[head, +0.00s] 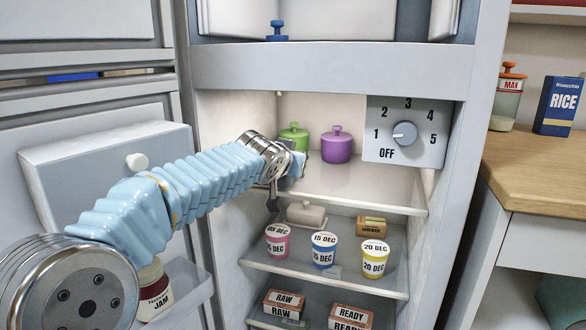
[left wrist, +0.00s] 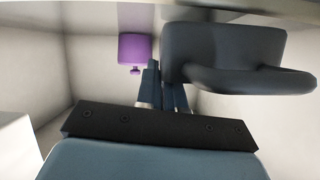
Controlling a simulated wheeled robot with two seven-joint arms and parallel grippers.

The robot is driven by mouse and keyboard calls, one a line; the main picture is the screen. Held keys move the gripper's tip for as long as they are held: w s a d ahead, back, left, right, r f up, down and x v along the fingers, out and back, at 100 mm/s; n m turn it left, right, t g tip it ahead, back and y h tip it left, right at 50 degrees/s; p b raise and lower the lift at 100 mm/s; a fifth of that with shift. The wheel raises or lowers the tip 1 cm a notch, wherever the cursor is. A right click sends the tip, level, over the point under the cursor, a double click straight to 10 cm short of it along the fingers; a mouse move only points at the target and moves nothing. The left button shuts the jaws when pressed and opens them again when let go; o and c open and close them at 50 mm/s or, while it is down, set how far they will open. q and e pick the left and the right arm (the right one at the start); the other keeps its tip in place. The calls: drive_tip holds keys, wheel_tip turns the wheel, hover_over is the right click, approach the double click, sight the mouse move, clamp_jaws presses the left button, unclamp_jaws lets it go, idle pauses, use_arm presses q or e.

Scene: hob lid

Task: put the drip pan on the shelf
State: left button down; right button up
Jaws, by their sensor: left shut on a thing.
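My left gripper (head: 296,165) reaches from the left into the fridge, at the upper shelf (head: 370,190). In the head view my wrist hides its fingertips. In the left wrist view, which looks upside down, the fingers (left wrist: 164,85) are close together against a dark grey piece with a rounded edge (left wrist: 225,60). This piece looks like the drip pan, held in the jaws, but its full shape is hidden. A purple lidded pot (head: 337,146) and a green lidded pot (head: 294,137) stand at the back of this shelf. My right gripper is out of view.
A dial (head: 405,133) is on the upper right. The shelf below holds a pink cup (head: 278,241), a blue cup (head: 323,250), a yellow cup (head: 374,259) and a small brown box (head: 371,226). The open door is left. The upper shelf's right front looks clear.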

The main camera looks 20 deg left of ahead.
use_arm(q)
drive_tip(key=shift+f, duration=0.55)
drive_tip(key=c, duration=1.3)
unclamp_jaws()
drive_tip(key=shift+s, duration=0.15)
drive_tip(key=shift+b+v, duration=1.5)
drive_tip(key=shift+v, duration=4.4)
